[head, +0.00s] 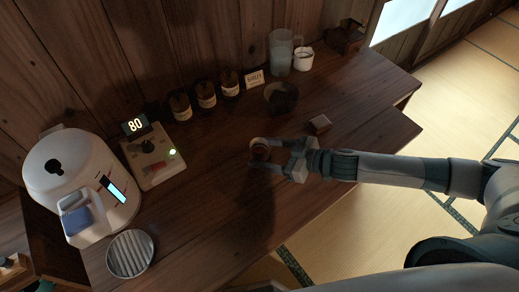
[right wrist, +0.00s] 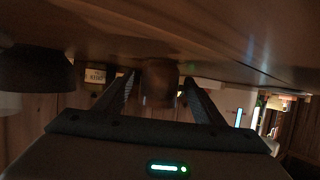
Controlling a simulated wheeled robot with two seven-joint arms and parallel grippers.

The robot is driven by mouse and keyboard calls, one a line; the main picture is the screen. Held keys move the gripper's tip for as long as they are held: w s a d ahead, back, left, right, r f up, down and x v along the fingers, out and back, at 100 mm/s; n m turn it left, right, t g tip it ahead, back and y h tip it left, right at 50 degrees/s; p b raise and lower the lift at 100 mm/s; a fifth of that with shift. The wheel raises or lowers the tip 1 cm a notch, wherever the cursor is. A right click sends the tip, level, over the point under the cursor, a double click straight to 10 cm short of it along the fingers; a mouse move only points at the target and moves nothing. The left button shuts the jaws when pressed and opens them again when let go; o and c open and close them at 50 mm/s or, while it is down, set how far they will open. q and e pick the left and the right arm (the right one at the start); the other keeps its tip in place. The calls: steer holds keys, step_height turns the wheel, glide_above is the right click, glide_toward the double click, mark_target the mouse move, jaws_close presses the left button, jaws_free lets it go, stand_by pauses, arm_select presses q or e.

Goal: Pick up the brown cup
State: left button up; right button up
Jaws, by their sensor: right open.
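The brown cup (head: 259,147) is small and round and stands on the dark wooden counter, near the middle of the head view. My right gripper (head: 268,154) reaches in from the right, low over the counter. It is open, with one finger on each side of the cup. In the right wrist view the cup (right wrist: 160,82) shows dim and blurred between the two fingers (right wrist: 163,98). I cannot tell whether either finger touches it. My left gripper is not in view.
A dark bowl (head: 281,97) and a small box (head: 320,124) stand behind the gripper. Several dark jars (head: 206,95), a jug (head: 280,53) and a white mug (head: 303,59) line the wall. A rice cooker (head: 82,178), control box (head: 153,157) and ribbed round dish (head: 130,254) are left.

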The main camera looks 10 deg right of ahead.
steer(key=shift+x, duration=1.1)
steer(key=c, duration=1.2)
